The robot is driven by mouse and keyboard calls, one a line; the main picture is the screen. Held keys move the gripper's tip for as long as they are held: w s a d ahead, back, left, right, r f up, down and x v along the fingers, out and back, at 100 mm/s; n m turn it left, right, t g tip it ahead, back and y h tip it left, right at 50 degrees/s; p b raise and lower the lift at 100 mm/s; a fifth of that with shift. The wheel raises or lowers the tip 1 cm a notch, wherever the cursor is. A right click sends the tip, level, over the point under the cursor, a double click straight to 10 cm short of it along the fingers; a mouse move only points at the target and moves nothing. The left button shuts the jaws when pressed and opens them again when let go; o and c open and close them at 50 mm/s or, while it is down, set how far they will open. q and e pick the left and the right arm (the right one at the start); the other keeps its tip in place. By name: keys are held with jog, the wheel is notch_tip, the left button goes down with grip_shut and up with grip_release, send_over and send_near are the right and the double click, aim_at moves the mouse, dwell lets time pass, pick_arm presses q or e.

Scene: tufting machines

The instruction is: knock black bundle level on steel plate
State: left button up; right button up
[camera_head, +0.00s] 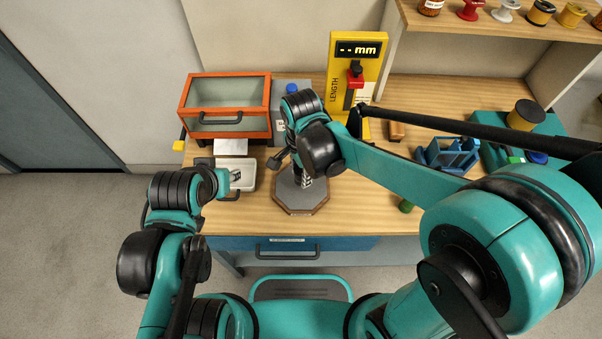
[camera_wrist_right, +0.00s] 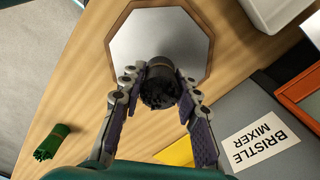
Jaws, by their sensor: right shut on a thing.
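The steel plate (camera_head: 292,192) is a grey octagon with a wooden rim, lying on the bench; it also shows in the right wrist view (camera_wrist_right: 150,38). My right gripper (camera_head: 307,180) is over the plate, pointing down. In the right wrist view its fingers (camera_wrist_right: 163,80) are shut on the black bundle (camera_wrist_right: 160,92), a short dark cylinder with bristle ends facing the camera. The bundle is over the plate; I cannot tell whether it touches. In the head view my right arm mostly hides it. My left gripper (camera_head: 235,176) is at the white tray; its jaw opening is unclear.
The white tray (camera_head: 248,185) is left of the plate. An orange glass-topped box (camera_head: 226,82) and a grey bristle mixer (camera_wrist_right: 250,115) stand behind. A yellow length gauge (camera_head: 343,45) is at the back. A green bundle (camera_head: 406,206) and blue holder (camera_head: 448,154) are to the right.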

jog(key=shift+f, duration=0.1)
notch_tip(320, 180, down, 4)
jog(key=b, duration=0.3)
jog(key=shift+c, duration=0.4)
jog(key=shift+r, duration=0.4)
jog(key=shift+c, duration=0.5)
notch_tip(320, 180, up, 3)
jog(key=p, duration=0.3)
grip_shut()
notch_tip(320, 180, down, 4)
jog(key=b, duration=0.4)
jog(key=shift+f, duration=0.2)
jog(key=shift+r+p, duration=1.75)
jog(key=shift+r, duration=0.3)
